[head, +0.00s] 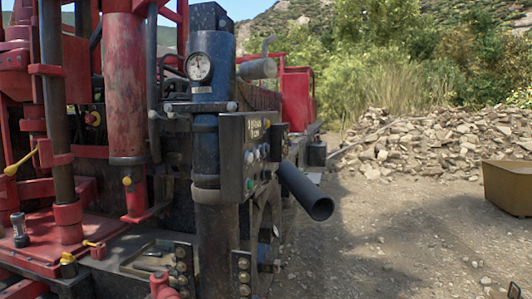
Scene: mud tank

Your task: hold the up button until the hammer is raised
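A dark control panel (232,155) is fixed to the side of the machine, near the picture's middle. It carries several small knobs and buttons, among them a green button (249,184) low on its face. The panel is seen at a slant and its labels are too small to read, so I cannot tell which one is the up button. I cannot pick out the hammer for sure among the red upright parts (127,90) at the left.
A black pipe (306,193) sticks out to the right of the panel. A gauge (199,67) sits on a blue column above left. Yellow-ended levers (20,164) stand at the left. A rubble heap (430,145) and tan bin (508,187) lie right; gravel between is mostly free.

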